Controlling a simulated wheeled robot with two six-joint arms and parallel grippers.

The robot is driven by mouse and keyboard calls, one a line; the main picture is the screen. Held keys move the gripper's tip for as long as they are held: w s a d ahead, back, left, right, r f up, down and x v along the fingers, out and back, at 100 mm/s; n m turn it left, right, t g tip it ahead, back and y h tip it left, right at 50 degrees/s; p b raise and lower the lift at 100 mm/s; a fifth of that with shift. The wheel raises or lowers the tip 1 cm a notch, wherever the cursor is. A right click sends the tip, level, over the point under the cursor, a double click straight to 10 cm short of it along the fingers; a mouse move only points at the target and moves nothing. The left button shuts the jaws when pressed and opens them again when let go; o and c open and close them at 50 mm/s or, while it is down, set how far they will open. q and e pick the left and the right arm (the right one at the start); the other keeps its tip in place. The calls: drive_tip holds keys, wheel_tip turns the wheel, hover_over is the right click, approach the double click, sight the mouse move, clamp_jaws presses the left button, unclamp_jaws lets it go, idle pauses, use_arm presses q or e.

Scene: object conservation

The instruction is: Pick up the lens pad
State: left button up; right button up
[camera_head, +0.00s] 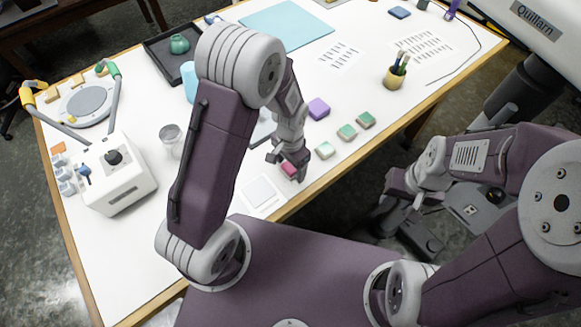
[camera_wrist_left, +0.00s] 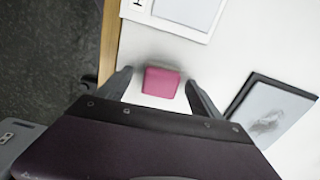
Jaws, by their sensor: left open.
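A small pink block (camera_head: 289,169), the likely lens pad, lies on the white table near its front edge. It also shows in the left wrist view (camera_wrist_left: 160,82). My left gripper (camera_head: 287,160) points down over it, open, with one finger on either side of the block. In the left wrist view a gap shows between each finger and the block. My right gripper (camera_head: 404,187) is off the table's front side at the right, far from the block; its jaws are too small to judge.
A white framed card (camera_head: 262,192) lies left of the block. A dark-framed picture (camera_wrist_left: 272,110) is close to the right finger in the wrist view.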

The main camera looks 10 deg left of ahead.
sight(291, 166)
use_arm(q)
drive_tip(key=shift+w+a+f, duration=0.1)
drive_tip(key=shift+w+f, duration=0.05)
drive_tip(key=shift+f, duration=0.1)
drive_tip(key=shift+r, duration=0.1)
drive_tip(key=c, duration=1.4)
drive_tip(key=shift+r, duration=0.4)
wheel_tip(291, 166, up, 3)
drive_tip(key=shift+b, duration=0.3)
drive_tip(key=w+d+r, duration=0.1)
drive_tip(key=d+r, duration=0.1)
drive_tip(key=d, duration=0.1)
drive_tip(key=w+d+r+b, duration=0.1)
drive_tip(key=d+r, duration=0.1)
drive_tip(key=d, duration=0.2)
drive_tip(key=w+d+r, duration=0.1)
drive_tip(key=d+r, duration=0.2)
drive_tip(key=d, duration=0.1)
drive_tip(key=shift+d+r, duration=0.1)
drive_tip(key=shift+d, duration=0.1)
